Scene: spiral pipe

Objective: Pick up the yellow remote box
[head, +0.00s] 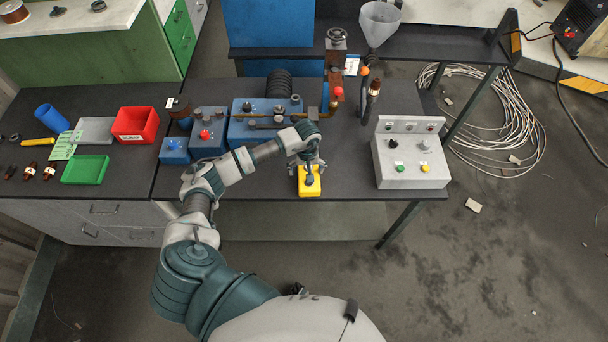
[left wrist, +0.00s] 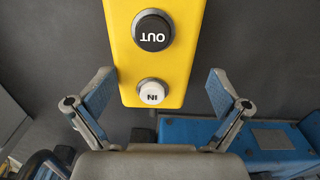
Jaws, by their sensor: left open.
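The yellow remote box (head: 309,190) lies on the dark table near its front edge. In the left wrist view the yellow remote box (left wrist: 178,80) shows a black OUT button and a white IN button. My left gripper (head: 308,170) is above the box's far end, pointing down. In the left wrist view my left gripper (left wrist: 158,92) is open, with one finger on each side of the box and a gap on both sides. I cannot tell its exact height above the table. My right gripper is in neither view.
A grey control panel (head: 410,158) stands to the right of the box. A blue machine (head: 262,130) with levers is behind the arm. A red bin (head: 135,124) and green tray (head: 85,169) are at left. Bare table lies between box and panel.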

